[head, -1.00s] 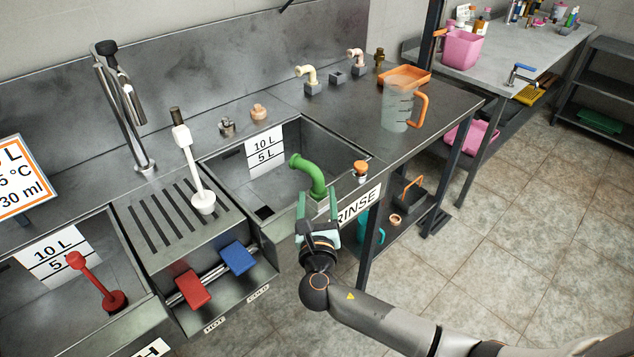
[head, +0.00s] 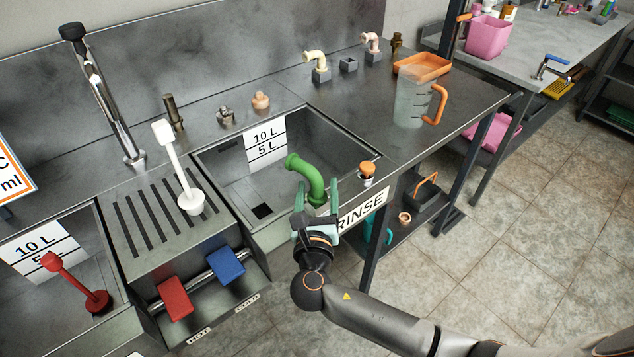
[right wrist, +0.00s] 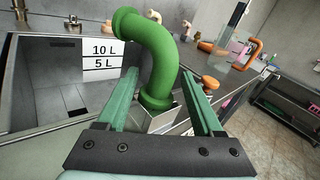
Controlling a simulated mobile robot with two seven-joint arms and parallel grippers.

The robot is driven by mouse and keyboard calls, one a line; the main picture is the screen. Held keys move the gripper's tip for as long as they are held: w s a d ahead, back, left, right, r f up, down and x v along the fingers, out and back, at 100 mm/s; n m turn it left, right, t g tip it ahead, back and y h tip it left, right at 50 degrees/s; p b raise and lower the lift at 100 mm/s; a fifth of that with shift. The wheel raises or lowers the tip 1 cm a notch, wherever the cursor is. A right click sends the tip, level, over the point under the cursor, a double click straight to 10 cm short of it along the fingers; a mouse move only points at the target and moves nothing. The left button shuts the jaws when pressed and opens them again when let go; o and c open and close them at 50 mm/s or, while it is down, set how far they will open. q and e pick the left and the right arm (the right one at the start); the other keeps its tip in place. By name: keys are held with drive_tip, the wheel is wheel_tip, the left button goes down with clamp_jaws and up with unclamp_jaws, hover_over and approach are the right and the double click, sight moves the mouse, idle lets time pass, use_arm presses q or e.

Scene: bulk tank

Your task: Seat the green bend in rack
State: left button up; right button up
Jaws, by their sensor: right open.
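The green bend (head: 309,178) stands at the front rim of the rinse sink, its curved top leaning left over the basin. In the right wrist view the bend (right wrist: 152,55) rises from a pale block (right wrist: 168,119). My right gripper (head: 317,200) is open at the bend's lower part. In the wrist view its two green fingers lie on either side of the bend, with visible gaps. The rack shows at the back of the counter: a cream bend (head: 317,61) on a grey block, an empty grey block (head: 348,64), and a pink bend (head: 371,45). My left gripper is out of view.
The rinse sink (head: 220,165) is open beside the bend. An orange-capped item (head: 367,171) stands on the rim to its right. A clear jug (head: 410,102) with orange handle and an orange tray (head: 422,65) stand on the right counter. A white brush (head: 180,170) stands left.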

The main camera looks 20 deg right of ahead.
idle(0.3)
clamp_jaws()
idle(0.4)
